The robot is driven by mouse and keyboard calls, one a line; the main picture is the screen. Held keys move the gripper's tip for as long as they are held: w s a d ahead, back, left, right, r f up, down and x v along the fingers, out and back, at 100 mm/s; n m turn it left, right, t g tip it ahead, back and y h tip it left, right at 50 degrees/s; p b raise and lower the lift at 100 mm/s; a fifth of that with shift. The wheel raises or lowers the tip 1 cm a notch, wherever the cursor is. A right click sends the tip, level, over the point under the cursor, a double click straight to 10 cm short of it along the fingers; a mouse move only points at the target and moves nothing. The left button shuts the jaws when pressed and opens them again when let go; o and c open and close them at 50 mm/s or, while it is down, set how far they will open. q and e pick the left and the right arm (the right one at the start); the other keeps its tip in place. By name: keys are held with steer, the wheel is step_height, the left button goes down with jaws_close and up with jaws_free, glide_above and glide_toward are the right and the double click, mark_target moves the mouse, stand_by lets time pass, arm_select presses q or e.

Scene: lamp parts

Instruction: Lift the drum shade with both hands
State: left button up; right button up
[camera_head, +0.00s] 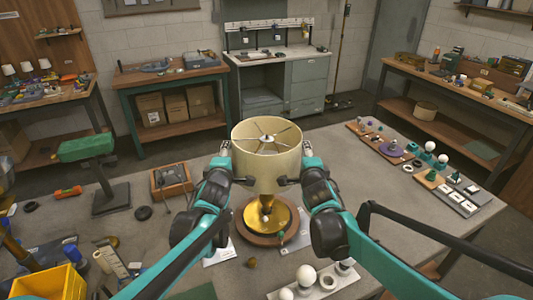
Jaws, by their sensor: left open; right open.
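The cream drum shade (268,168) is at the middle of the head view, its open top showing a spoked ring. It appears upright above a brass lamp base (266,214) on a round brown board. Whether it rests on the base or is apart from it, I cannot tell. My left gripper (236,180) is at the shade's left side, near its lower half. My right gripper (292,181) is at its right side at a similar height. Both are open; the fingertips are small and partly hidden, so contact with the shade is unclear.
Trays of bulbs and small parts (440,180) line the table's right side. White globes (307,275) stand at the front. A green tool on a stand (88,148), a wooden tray (171,178) and a yellow bin (50,283) are to the left. The grey table (340,150) is clear right of the shade.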

arm_select(q)
steer(key=shift+w, duration=0.1)
arm_select(e)
steer(key=shift+w, duration=0.1)
arm_select(q)
steer(key=shift+d, duration=0.45)
arm_select(e)
steer(key=shift+a, duration=0.45)
arm_select(q)
steer(key=shift+d, duration=0.1)
